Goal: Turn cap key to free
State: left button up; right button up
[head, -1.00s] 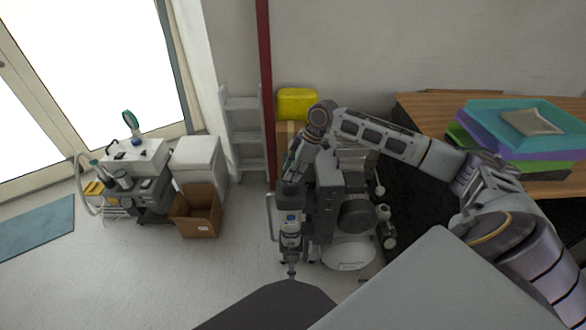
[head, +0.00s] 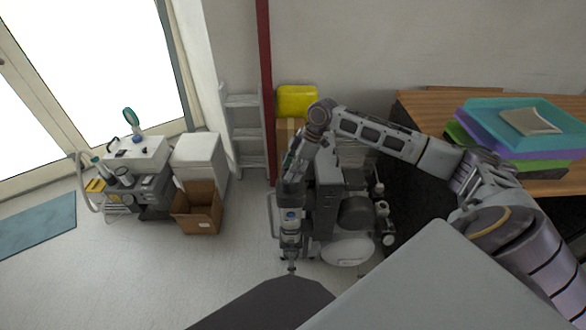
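The dental compressor (head: 328,205) stands on the floor in the middle of the head view, with a dark grey body, a round dark motor and a white tank (head: 347,250). A grey cylindrical unit with a small blue mark (head: 291,215) stands at its left side. My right arm reaches in from the right, and my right gripper (head: 290,178) points down at the top of this cylindrical unit. The fingers are small and dark and overlap the unit's top, so the cap key cannot be made out and the finger opening cannot be told. My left gripper is not in view.
A wooden table (head: 420,110) with stacked coloured trays (head: 525,125) stands at the right. A yellow container (head: 297,101) and a red post (head: 266,90) are behind the compressor. An open cardboard box (head: 197,208) and a second machine (head: 137,185) stand left. Floor between is clear.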

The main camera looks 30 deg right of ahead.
jog(key=shift+r, duration=0.1)
dwell(0.3)
jog(key=v, duration=1.2)
dwell(0.6)
